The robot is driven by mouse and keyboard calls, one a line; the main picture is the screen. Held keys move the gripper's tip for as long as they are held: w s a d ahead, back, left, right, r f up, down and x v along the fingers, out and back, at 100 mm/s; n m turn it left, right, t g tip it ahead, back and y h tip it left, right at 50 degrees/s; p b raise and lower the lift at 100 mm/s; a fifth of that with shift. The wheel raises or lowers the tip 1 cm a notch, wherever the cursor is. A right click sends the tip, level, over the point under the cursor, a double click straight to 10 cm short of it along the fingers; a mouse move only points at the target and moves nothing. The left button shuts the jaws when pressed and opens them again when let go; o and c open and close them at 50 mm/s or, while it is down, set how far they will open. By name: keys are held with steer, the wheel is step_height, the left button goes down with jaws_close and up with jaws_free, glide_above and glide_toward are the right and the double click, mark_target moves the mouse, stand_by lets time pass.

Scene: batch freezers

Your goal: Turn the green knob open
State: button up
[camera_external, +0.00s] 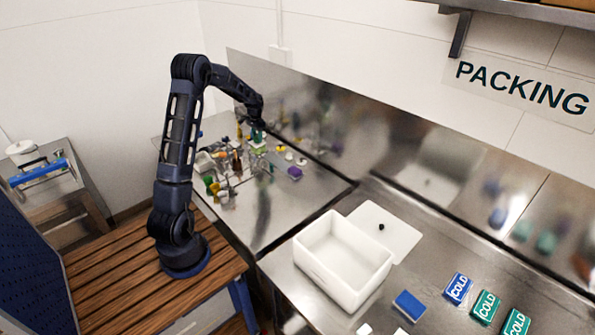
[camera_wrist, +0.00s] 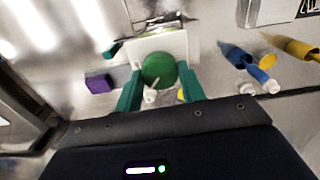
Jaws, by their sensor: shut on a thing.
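The green knob (camera_wrist: 158,67) is a round disc with a pale pointer mark, set in front of a white box (camera_wrist: 170,43) in the wrist view. My gripper (camera_wrist: 159,75) has its two green fingers on either side of the knob, shut on it. In the external view my gripper (camera_external: 257,132) is at the far end of the steel bench, among small items by the back panel. The knob is too small there to tell its angle.
A purple block (camera_wrist: 98,84) lies left of the fingers. Blue (camera_wrist: 236,56) and yellow (camera_wrist: 292,46) pieces lie to the right. In the external view, small bottles (camera_external: 237,164) crowd the bench near the arm. A white open bin (camera_external: 318,281) stands farther right.

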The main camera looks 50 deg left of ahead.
mark_target(257, 138)
steer(key=n, duration=0.4)
steer(key=shift+n, duration=2.2)
steer(key=o, duration=1)
steer(key=shift+c, duration=0.2)
step_height(257, 138, up, 11)
steer(key=shift+f, duration=0.1)
